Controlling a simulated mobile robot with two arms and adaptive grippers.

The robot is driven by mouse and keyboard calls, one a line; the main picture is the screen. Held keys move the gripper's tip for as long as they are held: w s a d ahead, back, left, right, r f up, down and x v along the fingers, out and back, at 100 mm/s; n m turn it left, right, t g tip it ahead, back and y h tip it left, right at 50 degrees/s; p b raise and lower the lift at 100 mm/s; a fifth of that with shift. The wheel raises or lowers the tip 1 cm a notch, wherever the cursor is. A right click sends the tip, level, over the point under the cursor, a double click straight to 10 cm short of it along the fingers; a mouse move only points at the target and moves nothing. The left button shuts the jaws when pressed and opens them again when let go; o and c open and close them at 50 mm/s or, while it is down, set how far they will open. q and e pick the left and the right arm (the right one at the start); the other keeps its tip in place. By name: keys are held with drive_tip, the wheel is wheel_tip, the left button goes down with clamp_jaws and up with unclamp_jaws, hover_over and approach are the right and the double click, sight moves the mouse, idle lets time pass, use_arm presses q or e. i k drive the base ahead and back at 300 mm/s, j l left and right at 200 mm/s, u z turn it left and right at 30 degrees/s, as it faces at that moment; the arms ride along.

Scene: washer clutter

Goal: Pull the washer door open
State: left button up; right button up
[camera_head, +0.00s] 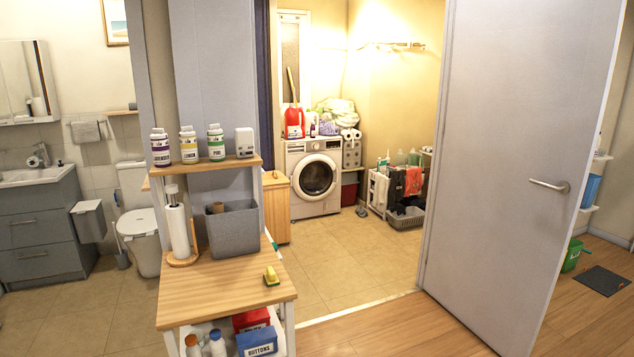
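The white front-loading washer (296,199) stands at the back of the small room beyond the doorway. Its round dark door (318,178) faces me and looks shut. Detergent bottles and a red jug (294,123) stand on top of the washer. Neither of my grippers shows in this view. The washer is well away from me, across the tiled floor.
A wooden shelf unit (226,297) with bottles and a grey bin stands in front, left of the doorway. A large grey door (510,130) stands open on the right. A laundry rack and grey basket (406,217) sit right of the washer. Tiled floor (345,255) between is clear.

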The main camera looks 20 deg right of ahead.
sight(296, 180)
drive_tip(key=i+l+z, duration=1.25)
drive_tip(key=i+z, duration=0.4)
drive_tip(key=i, duration=0.15)
drive_tip(key=i+u, duration=0.2)
drive_tip(key=i, duration=0.2)
drive_tip(key=i+l+u, duration=0.2)
drive_tip(key=i, duration=0.2)
drive_tip(key=i+l+u, duration=0.15)
drive_tip(key=i, duration=0.25)
drive_tip(key=i+j+u, duration=0.15)
drive_tip(key=i+u, duration=0.2)
drive_tip(key=i, duration=0.35)
drive_tip(key=i+u, duration=0.35)
drive_tip(key=i, duration=0.35)
drive_tip(key=i+l, duration=0.1)
drive_tip(key=i, duration=1.6)
drive_tip(key=i+l, duration=0.15)
drive_tip(key=i, duration=0.7)
drive_tip(key=j+u, duration=0.05)
